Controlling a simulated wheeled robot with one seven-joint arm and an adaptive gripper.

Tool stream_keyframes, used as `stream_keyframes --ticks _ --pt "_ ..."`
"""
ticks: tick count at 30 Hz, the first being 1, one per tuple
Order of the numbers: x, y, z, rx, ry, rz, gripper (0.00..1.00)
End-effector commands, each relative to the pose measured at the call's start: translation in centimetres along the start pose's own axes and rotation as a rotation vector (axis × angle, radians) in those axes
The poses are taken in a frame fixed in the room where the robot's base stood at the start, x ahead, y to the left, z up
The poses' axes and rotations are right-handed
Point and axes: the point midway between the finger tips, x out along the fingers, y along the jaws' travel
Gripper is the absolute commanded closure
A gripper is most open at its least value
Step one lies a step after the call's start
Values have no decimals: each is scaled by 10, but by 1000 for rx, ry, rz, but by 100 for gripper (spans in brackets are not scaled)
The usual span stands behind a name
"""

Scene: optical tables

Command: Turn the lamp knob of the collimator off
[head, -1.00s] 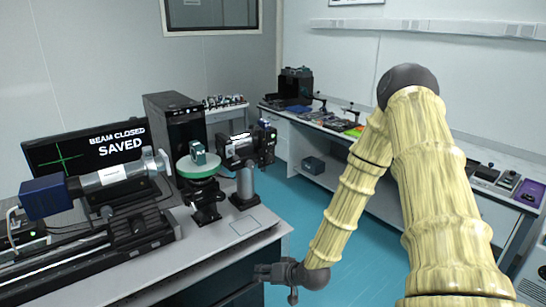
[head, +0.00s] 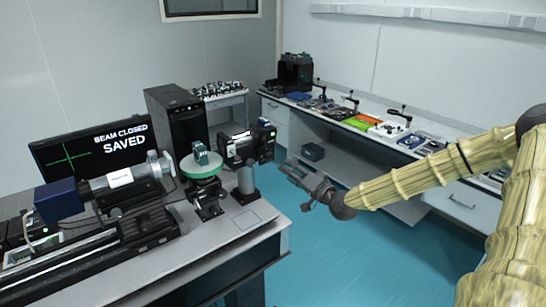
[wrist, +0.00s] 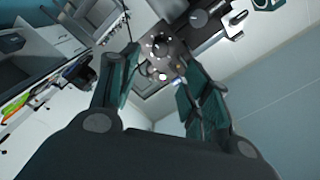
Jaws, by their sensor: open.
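A black boxy device on a post, apparently the collimator (head: 240,148), stands at the right end of the near optical table. In the wrist view, its dark end panel (wrist: 176,52) shows a round dark knob (wrist: 160,42) and small lights; which way the knob points cannot be told. My gripper (head: 289,174) is open and empty, just right of the device and apart from it. In the wrist view my gripper (wrist: 158,72) has its two fingers spread on either side of the panel.
The monitor (head: 95,150) reads "BEAM CLOSED SAVED". A side bench (head: 345,125) with several items runs behind; blue floor (head: 340,250) is clear.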

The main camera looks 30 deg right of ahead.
Motion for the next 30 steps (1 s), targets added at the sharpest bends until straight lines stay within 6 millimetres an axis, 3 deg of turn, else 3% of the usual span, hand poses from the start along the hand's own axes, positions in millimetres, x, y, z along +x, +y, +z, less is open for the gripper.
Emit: stream_keyframes --ticks 30 --pt "58 0 -1 0 1 0 52"
